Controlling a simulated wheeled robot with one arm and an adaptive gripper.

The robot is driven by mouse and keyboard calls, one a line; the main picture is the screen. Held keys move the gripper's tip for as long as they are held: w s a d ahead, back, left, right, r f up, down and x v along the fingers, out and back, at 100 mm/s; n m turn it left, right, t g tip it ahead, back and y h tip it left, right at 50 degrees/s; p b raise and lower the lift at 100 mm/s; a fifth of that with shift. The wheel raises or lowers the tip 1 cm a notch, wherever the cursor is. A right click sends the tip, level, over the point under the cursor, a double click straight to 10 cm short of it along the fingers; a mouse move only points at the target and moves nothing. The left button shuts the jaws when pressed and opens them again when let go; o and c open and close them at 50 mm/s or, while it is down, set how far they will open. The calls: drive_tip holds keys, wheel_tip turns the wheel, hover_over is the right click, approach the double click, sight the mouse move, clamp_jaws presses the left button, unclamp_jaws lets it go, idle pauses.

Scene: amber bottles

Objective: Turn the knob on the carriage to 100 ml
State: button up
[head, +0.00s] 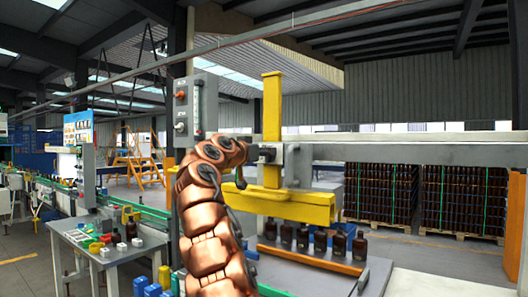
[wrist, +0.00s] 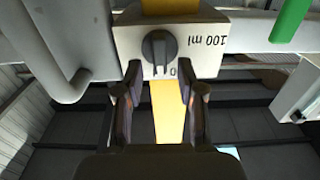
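The dark grey knob (wrist: 158,52) sits on a pale panel (wrist: 205,62) in the wrist view. Its raised grip bar stands roughly upright in the picture. The label "100 ml" is printed to the right of the knob; a partly hidden "0" shows just below it. My gripper (wrist: 160,88) is open, its two dark fingers apart, below the knob in the picture; nothing is between them and I see no contact with the knob. In the head view my copper arm reaches to the yellow carriage (head: 272,128); the knob is hard to make out there.
A yellow beam (head: 285,205) hangs below the carriage, above a row of several amber bottles (head: 303,237). A grey control box (head: 195,108) stands left of the carriage. A horizontal rail (head: 420,153) runs right. Crates of bottles (head: 465,195) stand at the back right.

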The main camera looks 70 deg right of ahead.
clamp_jaws()
drive_tip(key=shift+w+n, duration=0.1)
drive_tip(key=shift+n, duration=0.2)
idle(0.3)
drive_tip(key=shift+w+d+f+n+p, duration=0.1)
drive_tip(key=shift+w+f+n+p, duration=0.2)
drive_tip(key=shift+n+p, duration=1.7)
drive_tip(key=shift+w+d+f+n+p, duration=0.1)
drive_tip(key=shift+w+f+n, duration=0.2)
drive_tip(key=shift+n, duration=3.5)
drive_tip(key=shift+w+f+n+p, duration=0.25)
drive_tip(key=shift+n+p, duration=0.75)
drive_tip(key=shift+n, duration=1.9)
drive_tip(key=shift+f, duration=0.15)
unclamp_jaws()
